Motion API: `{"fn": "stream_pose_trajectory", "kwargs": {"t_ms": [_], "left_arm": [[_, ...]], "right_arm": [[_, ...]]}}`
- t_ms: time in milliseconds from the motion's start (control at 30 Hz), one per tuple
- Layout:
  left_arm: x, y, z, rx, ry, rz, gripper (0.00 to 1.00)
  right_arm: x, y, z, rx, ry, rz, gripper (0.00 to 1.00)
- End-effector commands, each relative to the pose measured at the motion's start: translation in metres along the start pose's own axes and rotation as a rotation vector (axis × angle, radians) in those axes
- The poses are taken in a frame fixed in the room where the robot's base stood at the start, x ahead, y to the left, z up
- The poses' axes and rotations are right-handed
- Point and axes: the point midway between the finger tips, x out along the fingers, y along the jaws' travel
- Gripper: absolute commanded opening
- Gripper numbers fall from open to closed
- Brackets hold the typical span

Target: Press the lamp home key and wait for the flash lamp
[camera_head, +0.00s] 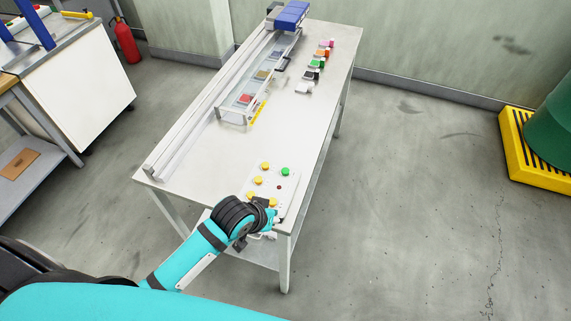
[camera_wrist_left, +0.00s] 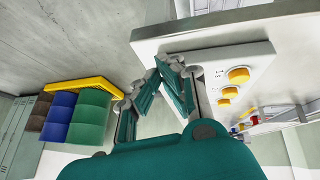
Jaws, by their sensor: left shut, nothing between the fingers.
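A pale control panel (camera_head: 268,181) lies on the near end of the white table, with several yellow buttons (camera_head: 265,166), a green button (camera_head: 285,171) and a small dark red round part (camera_head: 279,187). I cannot read which key is lamp home, nor tell whether the red part is the flash lamp. My left gripper (camera_head: 273,213) is shut and empty at the panel's near edge, hiding part of it. In the left wrist view the gripper (camera_wrist_left: 166,74) is beside the panel (camera_wrist_left: 252,56) and its yellow buttons (camera_wrist_left: 238,75); contact with a button cannot be made out. My right gripper is out of view.
A rail gantry (camera_head: 205,105) with a blue head (camera_head: 291,15) runs along the table's left side, beside a clear tray (camera_head: 232,117). Several coloured blocks (camera_head: 316,64) stand at the far right. A green drum on a yellow pallet (camera_head: 520,150) stands right. The table middle is clear.

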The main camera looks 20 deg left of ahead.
Motion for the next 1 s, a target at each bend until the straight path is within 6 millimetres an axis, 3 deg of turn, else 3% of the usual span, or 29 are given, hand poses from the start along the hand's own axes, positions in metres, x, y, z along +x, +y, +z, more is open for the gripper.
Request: {"fn": "stream_pose_trajectory", "kwargs": {"t_ms": [33,200,300,400,600,1000], "left_arm": [[0.001,0.002,-0.027,-0.022,0.035,0.013,0.00],[0.002,0.006,-0.108,-0.170,0.125,0.075,0.00],[-0.002,-0.001,-0.153,-0.271,0.165,0.100,0.00],[-0.007,-0.009,-0.183,-0.355,0.192,0.116,0.00],[-0.011,-0.017,-0.205,-0.427,0.210,0.129,0.00],[-0.009,-0.017,-0.204,-0.429,0.211,0.130,0.00]], "right_arm": [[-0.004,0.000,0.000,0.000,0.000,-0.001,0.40],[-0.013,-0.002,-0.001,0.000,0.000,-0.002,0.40],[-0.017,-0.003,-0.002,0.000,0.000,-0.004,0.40],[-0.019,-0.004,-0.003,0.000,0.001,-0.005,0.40],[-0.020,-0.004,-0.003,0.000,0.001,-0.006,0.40],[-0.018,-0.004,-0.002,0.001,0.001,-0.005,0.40]]}}
